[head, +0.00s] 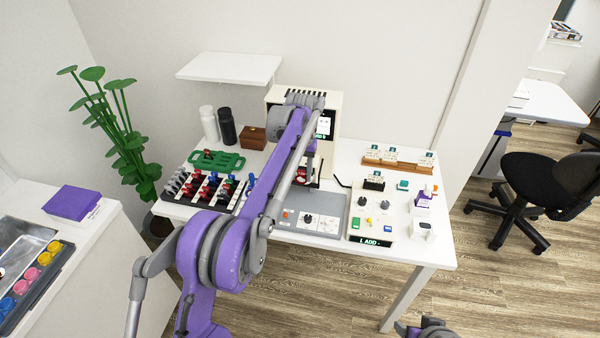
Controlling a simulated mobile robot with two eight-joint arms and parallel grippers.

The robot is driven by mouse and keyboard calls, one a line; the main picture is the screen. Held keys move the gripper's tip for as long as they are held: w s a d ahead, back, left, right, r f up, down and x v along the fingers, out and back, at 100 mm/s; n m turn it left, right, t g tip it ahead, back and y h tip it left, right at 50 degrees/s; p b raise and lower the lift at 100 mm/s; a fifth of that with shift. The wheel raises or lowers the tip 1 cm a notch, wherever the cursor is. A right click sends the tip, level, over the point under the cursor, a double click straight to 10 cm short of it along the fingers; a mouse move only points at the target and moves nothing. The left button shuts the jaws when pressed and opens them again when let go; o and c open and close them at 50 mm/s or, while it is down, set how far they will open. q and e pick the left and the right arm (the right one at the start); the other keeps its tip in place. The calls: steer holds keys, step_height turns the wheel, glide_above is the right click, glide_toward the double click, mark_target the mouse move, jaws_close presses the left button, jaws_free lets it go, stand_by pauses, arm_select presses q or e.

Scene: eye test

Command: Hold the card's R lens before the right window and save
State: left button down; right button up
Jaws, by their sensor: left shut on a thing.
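My left arm reaches across the table to the cream machine (335,103), which has a small lit screen (324,125). My left gripper (306,169) is low at the machine's front, largely hidden by my arm. It is shut on a small red thing (300,174), probably a red-handled lens; its marking is unreadable. A rack (188,198) of red, black and blue handled lenses stands to the left. White cards (396,156) stand in a wooden holder (408,167). The keypad box (358,226) display (372,242) reads "L ADD -". The machine's windows are hidden. A grey part of my right arm (432,328) shows at the bottom edge.
A green tray (226,161), white bottle (209,124), black bottle (227,127) and brown box (252,138) stand at the back left. A grey panel (315,218) lies before the machine. A purple and white item (422,201) stands at the right. A wall shelf (230,67) hangs above.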

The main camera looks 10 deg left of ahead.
arm_select(q)
steer(key=shift+w+f+b, duration=0.15)
steer(key=shift+w+f, duration=0.05)
steer(key=shift+f, duration=0.55)
steer(key=shift+w+f+b, duration=0.15)
steer(key=shift+w+f, duration=0.1)
steer(key=shift+f, duration=0.5)
steer(key=shift+w+f+b, duration=0.15)
steer(key=shift+w+f, duration=0.05)
steer(key=shift+f, duration=0.55)
arm_select(e)
steer(key=shift+s+f, duration=0.15)
steer(key=shift+f, duration=0.5)
steer(key=shift+r, duration=0.15)
jaws_close()
